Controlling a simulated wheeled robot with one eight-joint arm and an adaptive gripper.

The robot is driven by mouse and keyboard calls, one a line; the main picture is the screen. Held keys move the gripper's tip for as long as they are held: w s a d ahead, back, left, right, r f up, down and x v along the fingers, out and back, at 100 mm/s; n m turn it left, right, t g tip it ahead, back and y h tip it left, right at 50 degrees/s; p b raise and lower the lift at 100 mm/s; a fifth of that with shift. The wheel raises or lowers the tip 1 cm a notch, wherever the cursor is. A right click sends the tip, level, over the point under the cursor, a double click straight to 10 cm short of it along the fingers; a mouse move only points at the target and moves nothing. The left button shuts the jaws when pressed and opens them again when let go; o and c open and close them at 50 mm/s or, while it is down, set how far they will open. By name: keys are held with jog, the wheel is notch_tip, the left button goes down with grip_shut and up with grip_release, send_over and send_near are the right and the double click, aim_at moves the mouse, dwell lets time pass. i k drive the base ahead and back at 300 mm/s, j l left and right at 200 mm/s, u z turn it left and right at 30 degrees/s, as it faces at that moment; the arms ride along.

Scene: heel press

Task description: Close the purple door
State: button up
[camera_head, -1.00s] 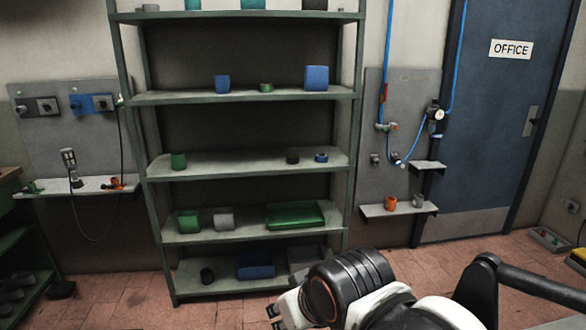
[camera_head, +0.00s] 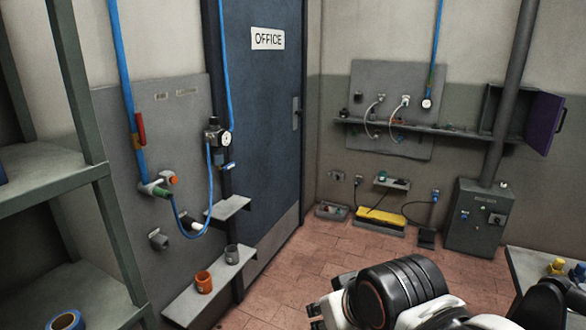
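The purple door (camera_head: 544,122) is on a small dark grey wall cabinet (camera_head: 493,110) at the upper right. The door stands open, swung out to the right of the cabinet, and the cabinet's dark inside shows. My gripper (camera_head: 318,314) is at the bottom edge, low and far from the door. Only part of it shows, so its opening cannot be made out.
A grey pipe (camera_head: 514,90) runs down past the cabinet to a floor-standing grey box (camera_head: 480,218). A wall shelf (camera_head: 420,130) ends near the cabinet. A table (camera_head: 548,285) stands at the lower right. Red tiled floor (camera_head: 345,242) lies open in the middle.

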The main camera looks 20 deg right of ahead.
aim_at(548, 108)
jog(key=i+l+z, duration=0.25)
jog(key=i+z, duration=0.2)
jog(key=i, duration=0.25)
jog(key=i+z, duration=0.4)
jog(key=i, duration=0.35)
jog(key=i+j+z, duration=0.25)
jog(key=i+z, duration=0.2)
jog(key=i, duration=0.3)
jog(key=i+l+z, duration=0.15)
jog(key=i+z, duration=0.2)
jog(key=i, duration=0.15)
jog(key=i+z, duration=0.35)
jog(key=i, duration=0.2)
jog(key=i+j+z, duration=0.2)
jog(key=i+z, duration=0.15)
jog(key=i, duration=0.15)
jog(key=i+j+z, duration=0.35)
jog(key=i, duration=0.15)
jog(key=i+l+z, duration=0.55)
jog(key=i+z, duration=0.8)
jog(key=i+j+z, duration=0.25)
jog(key=i+z, duration=0.25)
jog(key=i+l+z, duration=0.15)
jog(key=i, duration=0.75)
jog(key=i+l+z, duration=0.15)
jog(key=i, duration=0.8)
jog(key=u, duration=4.3)
jog(key=i+l+z, duration=0.25)
jog(key=k, duration=0.1)
